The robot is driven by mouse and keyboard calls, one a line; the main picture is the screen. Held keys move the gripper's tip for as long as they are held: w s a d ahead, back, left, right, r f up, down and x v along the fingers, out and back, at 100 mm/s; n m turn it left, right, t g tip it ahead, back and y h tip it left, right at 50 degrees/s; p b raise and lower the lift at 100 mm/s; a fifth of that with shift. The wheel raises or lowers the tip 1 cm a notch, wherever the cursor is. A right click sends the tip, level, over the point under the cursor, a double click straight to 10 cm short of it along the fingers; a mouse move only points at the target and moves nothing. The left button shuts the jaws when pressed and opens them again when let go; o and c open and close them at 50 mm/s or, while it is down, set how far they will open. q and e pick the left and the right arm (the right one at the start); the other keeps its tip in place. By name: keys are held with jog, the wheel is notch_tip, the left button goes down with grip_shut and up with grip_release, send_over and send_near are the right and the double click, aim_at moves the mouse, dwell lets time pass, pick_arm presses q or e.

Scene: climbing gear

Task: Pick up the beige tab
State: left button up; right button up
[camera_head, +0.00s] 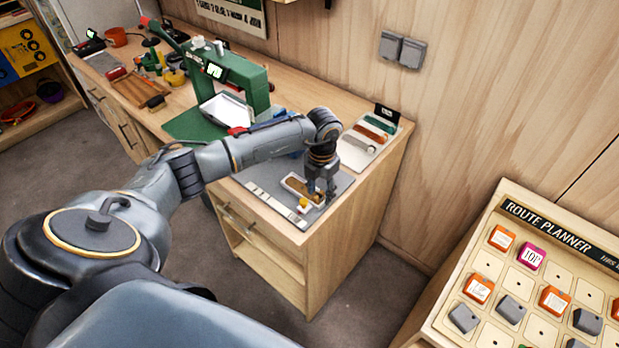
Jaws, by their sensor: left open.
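My left gripper (321,191) is open and points down over the right end of a small wooden tray (289,186) on the grey work mat. The tray holds something brown, partly hidden by the gripper; I cannot tell whether the fingers touch it. A small yellow-and-white piece (303,203) lies just in front of the tray. Behind the gripper, a pale holder (347,158) carries a green strip (379,124), an orange-brown strip (371,133) and a pale greyish strip (357,144). I cannot tell for certain which piece is the beige tab. My right gripper is out of view.
A green press (256,88) stands behind my left forearm on the workbench. A small black sign (386,113) stands at the bench's back right corner. Tools and pots lie farther left. A route planner board (545,230) with several tiles is at the right, beyond a floor gap.

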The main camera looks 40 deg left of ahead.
pick_arm(q)
grip_shut()
jog(key=shift+r, duration=0.1)
